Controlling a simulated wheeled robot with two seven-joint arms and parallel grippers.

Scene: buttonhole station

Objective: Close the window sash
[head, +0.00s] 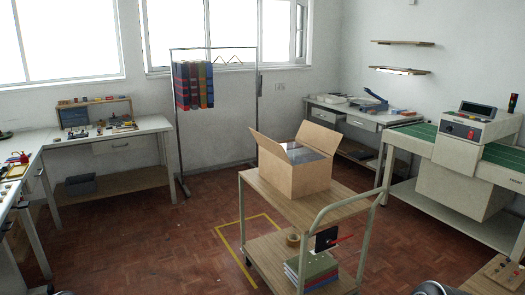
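The window (220,69) is in the back wall, left of the room's corner. A narrow framed sash (299,32) shows at its right end. It looks turned at an angle to the rest of the window, but its exact opening is too small to tell. A second bright window (60,84) is on the left. Neither of my grippers is in view. Only small dark rounded parts, probably of my arms, show at the bottom edge.
A wooden trolley (258,183) with an open cardboard box (298,170) stands ahead. A garment rack (174,140) stands below the window. Workbenches line the left (100,140) and right (405,145). The red floor (170,245) is clear left of the trolley, around yellow tape.

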